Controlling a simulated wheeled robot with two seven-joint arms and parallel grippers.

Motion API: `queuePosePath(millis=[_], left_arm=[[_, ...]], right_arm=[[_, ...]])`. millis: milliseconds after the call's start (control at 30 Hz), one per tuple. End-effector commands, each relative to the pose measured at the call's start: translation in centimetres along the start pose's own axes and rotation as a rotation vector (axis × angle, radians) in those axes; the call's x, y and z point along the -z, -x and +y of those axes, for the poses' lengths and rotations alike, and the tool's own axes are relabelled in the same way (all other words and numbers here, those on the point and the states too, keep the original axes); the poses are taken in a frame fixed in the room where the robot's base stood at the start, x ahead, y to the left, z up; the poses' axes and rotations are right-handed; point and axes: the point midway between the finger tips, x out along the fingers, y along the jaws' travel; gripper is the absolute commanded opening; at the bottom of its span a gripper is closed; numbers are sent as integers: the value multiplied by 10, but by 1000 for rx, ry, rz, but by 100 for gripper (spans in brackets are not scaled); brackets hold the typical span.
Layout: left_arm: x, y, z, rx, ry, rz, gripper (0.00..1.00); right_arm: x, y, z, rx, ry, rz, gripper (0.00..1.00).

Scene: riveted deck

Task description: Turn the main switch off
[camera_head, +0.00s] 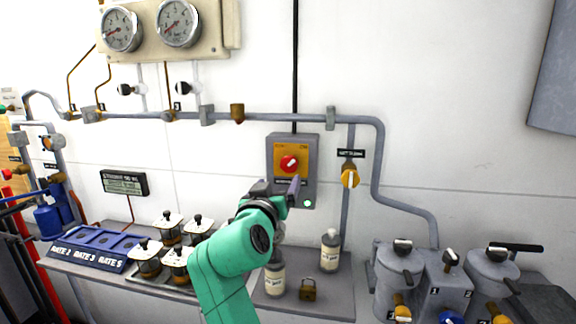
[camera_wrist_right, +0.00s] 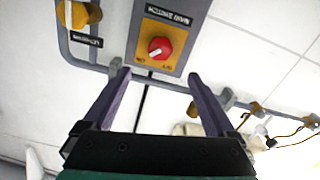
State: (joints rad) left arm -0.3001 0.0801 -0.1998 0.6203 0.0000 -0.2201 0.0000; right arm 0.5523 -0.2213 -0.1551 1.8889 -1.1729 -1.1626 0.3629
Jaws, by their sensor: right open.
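The main switch is a grey box with a yellow plate (camera_head: 280,152) and a red round knob (camera_head: 289,164), mounted on the wall. A green lamp (camera_head: 307,203) glows at its lower right. In the right wrist view, upside down, the red knob (camera_wrist_right: 160,48) has a white pointer mark that seems to lean toward the ON label. My right gripper (camera_head: 284,188) is just below and in front of the knob, partly covering the box's lower part. Its two purple fingers (camera_wrist_right: 157,78) are spread apart, with nothing between them; the knob appears beyond the tips. My left gripper is not in view.
A yellow wall switch (camera_head: 350,176) is right of the box, beside a pipe (camera_head: 377,150). Gauges (camera_head: 178,24) hang above.

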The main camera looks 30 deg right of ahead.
Motion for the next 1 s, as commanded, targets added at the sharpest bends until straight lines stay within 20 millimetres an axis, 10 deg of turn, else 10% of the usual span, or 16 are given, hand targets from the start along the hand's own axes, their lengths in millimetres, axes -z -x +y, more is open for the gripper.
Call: queuePosePath(millis=[433, 833, 1000], left_arm=[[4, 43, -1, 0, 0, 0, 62], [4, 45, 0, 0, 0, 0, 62], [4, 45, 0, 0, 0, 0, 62]], right_arm=[[4, -112, 1, -1, 5, -2, 91], [-1, -129, 0, 2, 0, -2, 91], [-1, -129, 0, 2, 1, -2, 26]])
